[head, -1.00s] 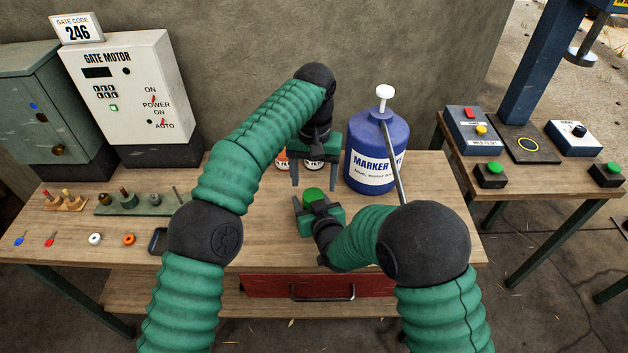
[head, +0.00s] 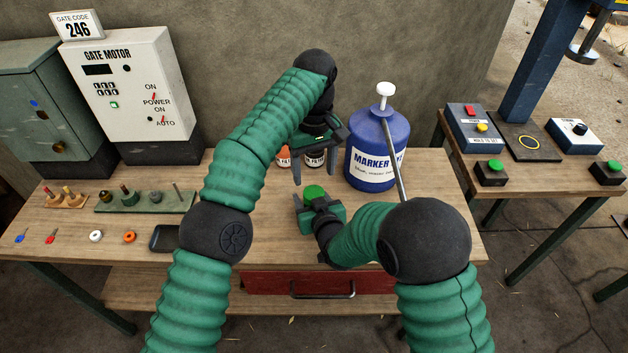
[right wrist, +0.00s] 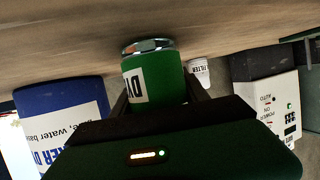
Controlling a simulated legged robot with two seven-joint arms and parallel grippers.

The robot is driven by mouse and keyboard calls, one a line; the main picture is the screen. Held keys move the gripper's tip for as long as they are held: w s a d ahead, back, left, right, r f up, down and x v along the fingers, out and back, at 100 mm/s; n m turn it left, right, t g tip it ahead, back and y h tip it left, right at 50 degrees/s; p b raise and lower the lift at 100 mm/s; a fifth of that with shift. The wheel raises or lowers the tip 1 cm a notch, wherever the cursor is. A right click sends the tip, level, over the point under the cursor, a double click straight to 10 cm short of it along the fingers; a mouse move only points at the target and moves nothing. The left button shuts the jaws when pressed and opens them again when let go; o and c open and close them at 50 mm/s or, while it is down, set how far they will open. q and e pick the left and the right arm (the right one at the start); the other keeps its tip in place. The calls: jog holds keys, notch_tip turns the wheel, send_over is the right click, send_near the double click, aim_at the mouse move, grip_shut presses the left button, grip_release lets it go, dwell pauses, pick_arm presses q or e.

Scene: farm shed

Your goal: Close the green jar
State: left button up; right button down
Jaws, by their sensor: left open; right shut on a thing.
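The green jar (head: 313,192) stands low at the front middle of the bench in the head view, its round green top facing up. My right gripper (head: 322,212) is shut around its side. In the right wrist view the green jar (right wrist: 152,78) sits between the fingers, upside down in the picture, with a shiny metal rim at its table-side end and a white label. Whether the green top is a separate lid, I cannot tell. My left gripper (head: 315,172) is open, fingers down, above and slightly behind the jar. No thing shows between its fingers.
A blue marker-dye jug (head: 372,150) stands close behind the jar on the right. A dark tray (head: 166,238) and small parts lie on the left. A red drawer (head: 270,284) is below the bench top.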

aim_at(315, 192)
pick_arm(q)
notch_tip(315, 192, down, 6)
jog(key=shift+s+f, duration=0.1)
jog(key=shift+f, duration=0.15)
grip_shut()
jog(key=m, duration=0.6)
jog(key=shift+m, duration=0.3)
jog(key=shift+o, duration=0.5)
grip_release()
jog(key=shift+r, duration=0.15)
notch_tip(315, 192, up, 4)
jog(key=shift+r, duration=0.2)
